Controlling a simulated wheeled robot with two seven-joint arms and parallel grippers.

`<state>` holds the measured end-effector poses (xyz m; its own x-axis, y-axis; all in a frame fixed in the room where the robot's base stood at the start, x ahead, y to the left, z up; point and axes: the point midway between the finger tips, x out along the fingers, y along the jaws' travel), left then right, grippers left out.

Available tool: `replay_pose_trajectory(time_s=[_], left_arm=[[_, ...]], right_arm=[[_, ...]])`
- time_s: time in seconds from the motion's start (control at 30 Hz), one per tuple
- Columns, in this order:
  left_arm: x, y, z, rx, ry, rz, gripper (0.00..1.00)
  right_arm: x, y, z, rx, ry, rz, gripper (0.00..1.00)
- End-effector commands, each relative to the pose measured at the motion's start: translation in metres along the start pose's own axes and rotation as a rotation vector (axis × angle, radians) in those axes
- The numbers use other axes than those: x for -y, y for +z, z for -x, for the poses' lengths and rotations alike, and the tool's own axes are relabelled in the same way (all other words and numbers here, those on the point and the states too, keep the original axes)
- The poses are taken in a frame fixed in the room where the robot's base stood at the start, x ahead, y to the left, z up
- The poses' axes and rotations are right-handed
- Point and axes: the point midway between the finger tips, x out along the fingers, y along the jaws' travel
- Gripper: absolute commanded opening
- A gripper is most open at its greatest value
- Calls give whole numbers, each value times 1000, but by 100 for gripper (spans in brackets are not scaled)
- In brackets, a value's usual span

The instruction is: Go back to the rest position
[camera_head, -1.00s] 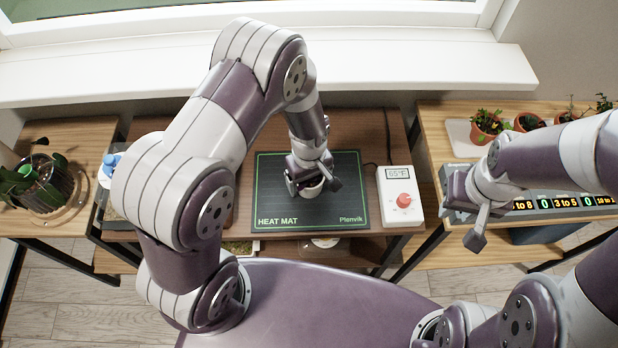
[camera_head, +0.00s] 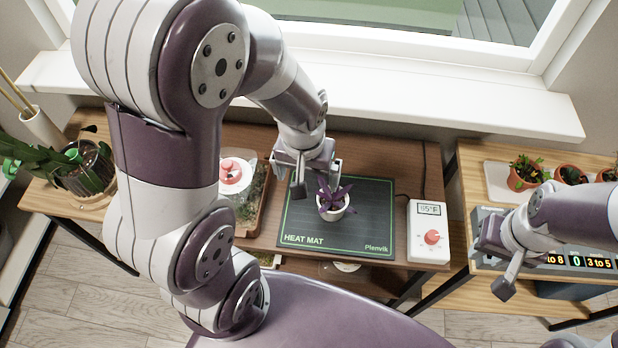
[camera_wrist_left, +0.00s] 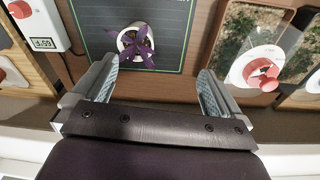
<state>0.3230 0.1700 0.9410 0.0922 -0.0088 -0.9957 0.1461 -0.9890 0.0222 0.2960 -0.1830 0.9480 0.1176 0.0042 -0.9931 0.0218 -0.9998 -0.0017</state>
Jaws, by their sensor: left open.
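My left gripper (camera_head: 318,180) is open and empty, raised above the back left of the heat mat. In the left wrist view its two fingers (camera_wrist_left: 157,90) stand wide apart with nothing between them. The plant also shows in the left wrist view (camera_wrist_left: 135,42). My right gripper (camera_head: 492,266) is at the right, in front of the grey display box. Its jaw opening is not clear from this angle.
A white thermostat with a red knob (camera_head: 429,232) sits right of the mat. A tray with a clear lid and red knob (camera_head: 232,172) is left of it. Potted seedlings (camera_head: 523,174) stand at the right, a cactus-like plant (camera_head: 85,170) at the left. The windowsill (camera_head: 430,100) is bare.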

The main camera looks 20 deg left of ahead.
Motion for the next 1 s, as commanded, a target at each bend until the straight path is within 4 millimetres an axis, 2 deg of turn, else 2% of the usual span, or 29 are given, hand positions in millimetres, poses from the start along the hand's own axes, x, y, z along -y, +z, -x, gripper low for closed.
replay_pose_trajectory(time_s=[0.03,0.13,0.37,0.43,0.5,1.0], left_arm=[[8,10,6,-13,0,-61,100],[17,23,10,-26,-2,-154,100],[18,24,11,-27,-2,-172,100],[17,23,22,-27,-2,-171,100],[17,21,45,-27,-2,-171,100],[17,21,45,-27,-2,-171,100]], right_arm=[[0,0,0,0,0,0,34],[0,0,0,0,0,0,34],[0,0,0,0,0,0,34],[0,-1,12,1,0,0,34],[0,-4,34,0,0,0,34],[0,-4,34,0,0,0,34]])
